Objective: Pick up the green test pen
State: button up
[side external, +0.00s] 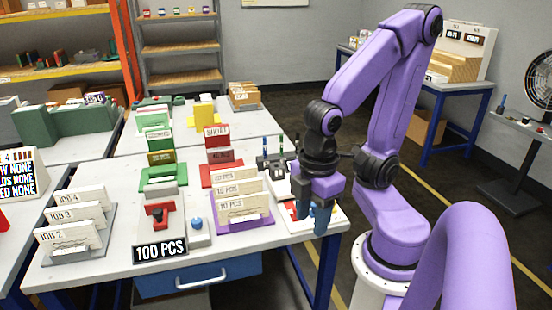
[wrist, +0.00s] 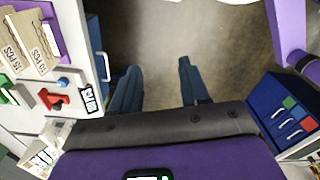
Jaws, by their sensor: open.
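Two small upright pen-like items stand in a dark holder (side external: 272,162) left of my wrist in the side view. One has a green top (side external: 281,137) and looks like the green test pen; the other has a blue top (side external: 264,143). They are too small to make out fully. My gripper (side external: 313,213) points down at the right front corner of the table, to the right of and nearer the camera than these items. In the wrist view my gripper (wrist: 158,83) has its two blue-grey fingers apart, with only floor between them. No pen shows clearly in that view.
A purple card rack (side external: 244,223), a red knob (side external: 157,214) and a blue button (side external: 196,224) stand on the white table left of my gripper. A white and red device lies under the gripper. In the wrist view, a blue drawer unit (wrist: 268,100) is at right.

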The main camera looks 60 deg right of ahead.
jog(key=w+r+n+t, duration=0.1)
jog(key=w+r+n, duration=0.1)
jog(key=w, duration=1.6)
jog(key=w+d+n+h, duration=0.2)
jog(key=w+d+h, duration=0.1)
jog(key=w+d, duration=1.7)
jog(key=n+g+h, duration=0.1)
jog(key=h, duration=0.1)
send_near(281, 142)
jog(key=shift+x, duration=5.5)
jog(key=shift+w+d, duration=0.1)
jog(key=shift+d, duration=0.05)
